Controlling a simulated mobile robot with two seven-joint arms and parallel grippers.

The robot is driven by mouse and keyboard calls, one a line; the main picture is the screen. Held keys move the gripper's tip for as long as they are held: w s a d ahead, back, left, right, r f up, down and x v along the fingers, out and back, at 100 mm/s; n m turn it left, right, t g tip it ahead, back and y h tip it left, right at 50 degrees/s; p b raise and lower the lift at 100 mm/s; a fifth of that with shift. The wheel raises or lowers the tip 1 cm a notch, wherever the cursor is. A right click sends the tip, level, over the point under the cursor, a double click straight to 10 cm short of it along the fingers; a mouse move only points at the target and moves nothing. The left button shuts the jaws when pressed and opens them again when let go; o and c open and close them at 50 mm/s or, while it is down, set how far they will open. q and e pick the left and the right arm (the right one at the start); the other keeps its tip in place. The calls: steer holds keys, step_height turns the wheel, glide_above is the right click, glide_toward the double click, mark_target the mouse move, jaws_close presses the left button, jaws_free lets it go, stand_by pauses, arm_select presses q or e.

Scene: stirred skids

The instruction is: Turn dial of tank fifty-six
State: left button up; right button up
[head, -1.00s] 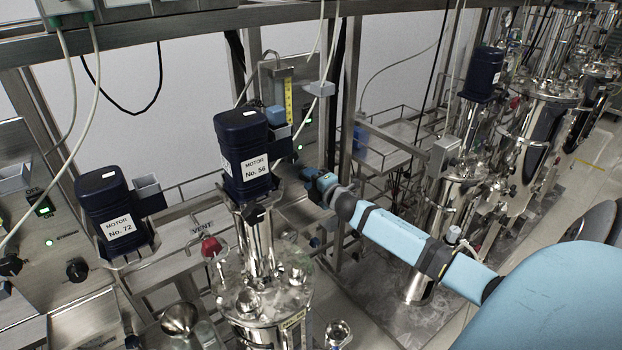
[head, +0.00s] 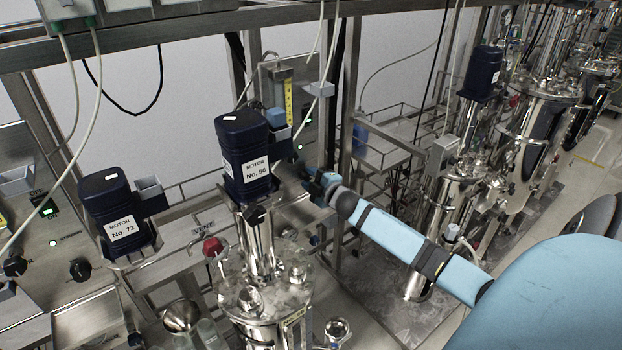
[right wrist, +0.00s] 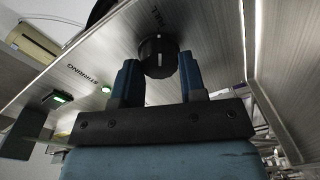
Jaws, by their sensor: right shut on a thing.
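The motor labelled No. 56 (head: 243,155) is a dark blue housing upright on a steel tank (head: 262,300) in the head view. In the right wrist view a round black dial (right wrist: 158,56) with a white mark sits on a steel panel. My right gripper (right wrist: 159,72) is shut on this dial, one blue finger on each side. In the head view my right arm comes in from the right, and its gripper (head: 304,178) is just right of motor No. 56. My left gripper is not in view.
Motor No. 72 (head: 114,210) stands on the left, beside a control panel with knobs (head: 80,269). A red valve knob (head: 212,246) is near the tank. More steel tanks (head: 530,150) stand at right. In the wrist view, green lights (right wrist: 62,97) show near the STIRRING label.

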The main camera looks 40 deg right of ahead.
steer(key=o, duration=0.9)
steer(key=s, duration=0.4)
steer(key=s+b, duration=0.1)
steer(key=s, duration=0.4)
steer(key=s+a+b, duration=0.1)
steer(key=s, duration=0.3)
steer(key=shift+s+a+r, duration=0.1)
steer(key=shift+s+r, duration=0.25)
